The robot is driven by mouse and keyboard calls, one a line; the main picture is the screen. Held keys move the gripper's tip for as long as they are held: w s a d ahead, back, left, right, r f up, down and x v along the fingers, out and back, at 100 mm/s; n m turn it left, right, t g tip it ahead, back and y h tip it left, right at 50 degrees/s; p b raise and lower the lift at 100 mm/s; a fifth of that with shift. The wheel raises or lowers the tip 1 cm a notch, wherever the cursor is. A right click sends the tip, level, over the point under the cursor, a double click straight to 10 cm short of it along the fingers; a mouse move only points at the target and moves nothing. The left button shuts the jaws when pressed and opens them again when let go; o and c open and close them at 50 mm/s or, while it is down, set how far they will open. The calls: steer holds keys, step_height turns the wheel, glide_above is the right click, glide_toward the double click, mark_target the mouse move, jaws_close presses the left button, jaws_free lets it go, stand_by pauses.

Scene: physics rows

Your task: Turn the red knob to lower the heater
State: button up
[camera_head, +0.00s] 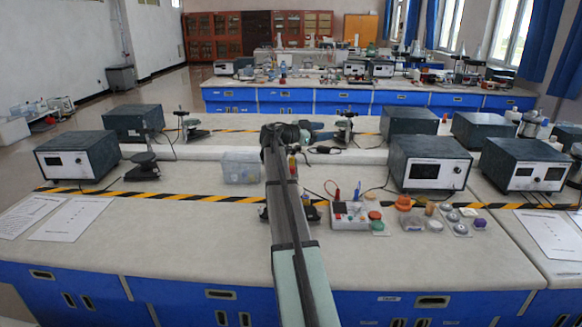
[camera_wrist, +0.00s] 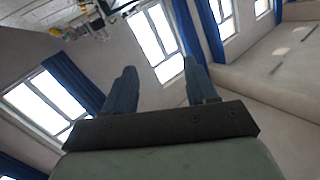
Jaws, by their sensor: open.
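My gripper (camera_wrist: 159,67) is open in the wrist view, with a wide empty gap between its two dark blue fingers. That view is tilted toward windows, walls and ceiling, and no knob is between the fingers. In the head view my arm reaches up the middle over the bench, and its far end hides part of the scene behind it. A small red and yellow item (camera_head: 292,166) shows at the arm's right edge, too small to identify. I cannot pick out the heater or its red knob with certainty.
The bench (camera_head: 180,235) carries a clear plastic box (camera_head: 241,168) left of my arm. Right of it stand a white box with plugs (camera_head: 350,214) and several small coloured pots. Dark instrument boxes (camera_head: 78,157) stand on both sides. The front of the bench is mostly clear.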

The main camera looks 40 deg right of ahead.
steer(key=d+r+y, duration=0.3)
steer(key=d+y, duration=0.1)
steer(key=d, duration=0.2)
steer(key=n+t+y, duration=0.4)
steer(key=n+y, duration=0.8)
steer(key=n, duration=2.1)
glide_above(291, 167)
step_height(291, 167, down, 4)
steer(key=f, duration=1.3)
steer(key=shift+s+a+f, duration=0.1)
steer(key=shift+s+f, duration=0.1)
steer(key=shift+f, duration=0.05)
steer(key=c, duration=1.1)
